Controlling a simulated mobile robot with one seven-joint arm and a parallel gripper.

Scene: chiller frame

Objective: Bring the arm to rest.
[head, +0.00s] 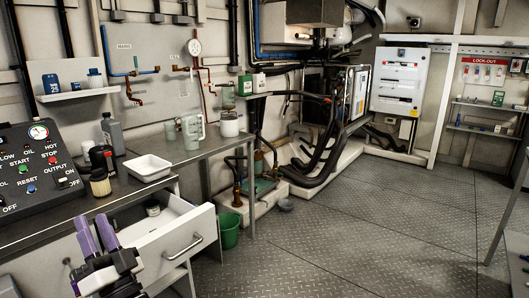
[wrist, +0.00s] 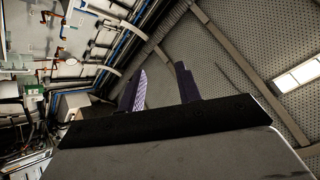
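My gripper (head: 94,222) is at the lower left of the head view, pointing upward, with two purple fingers. It is in front of the open drawer (head: 160,252) and overlaps the drawer's left end in the picture. In the wrist view the fingers (wrist: 160,82) stand apart with nothing between them, so the gripper is open and empty. The wrist camera looks up at a tilt toward the ceiling and upper wall. Whether the gripper touches the drawer front cannot be told.
The drawer, with a small jar (head: 153,208) inside, sticks out under the bench. A green bucket (head: 229,230) stands below. The floor (head: 350,235) to the right is clear.

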